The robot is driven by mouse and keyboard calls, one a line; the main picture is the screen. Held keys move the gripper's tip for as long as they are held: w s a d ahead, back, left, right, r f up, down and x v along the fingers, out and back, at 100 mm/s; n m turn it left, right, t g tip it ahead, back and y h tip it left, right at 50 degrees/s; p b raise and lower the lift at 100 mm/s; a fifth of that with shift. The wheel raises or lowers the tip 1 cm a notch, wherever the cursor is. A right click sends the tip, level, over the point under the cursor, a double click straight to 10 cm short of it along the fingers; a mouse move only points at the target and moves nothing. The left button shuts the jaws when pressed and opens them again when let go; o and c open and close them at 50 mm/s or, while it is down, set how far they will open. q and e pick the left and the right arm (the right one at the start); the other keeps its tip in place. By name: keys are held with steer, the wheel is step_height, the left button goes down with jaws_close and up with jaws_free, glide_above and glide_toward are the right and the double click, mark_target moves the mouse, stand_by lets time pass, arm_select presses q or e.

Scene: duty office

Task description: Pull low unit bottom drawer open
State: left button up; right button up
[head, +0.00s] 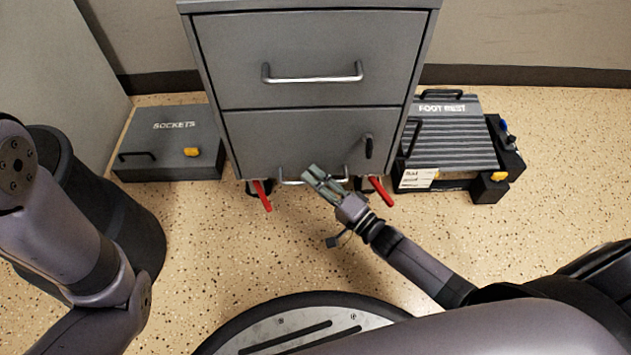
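The low unit (311,96) is a grey two-drawer cabinet in the upper middle of the head view. Its top drawer (310,40) and bottom drawer (270,140) both look closed. The bottom drawer's metal bar handle (290,182) sits low on its front, partly hidden by my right gripper. My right gripper (312,174) is at this handle, overlapping its middle; whether its fingers are around the bar or in front of it I cannot tell. The fingers lie close together. My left arm shows at the left edge, but its gripper is out of view.
A grey "SOCKETS" box (172,140) lies on the floor left of the unit. A ridged foot rest (450,136) stands right of it. Red levers (381,191) stick out at the unit's base. A dark bin (130,215) stands behind my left arm. Speckled floor in front is clear.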

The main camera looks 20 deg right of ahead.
steer(key=shift+c, duration=0.6)
jaws_close()
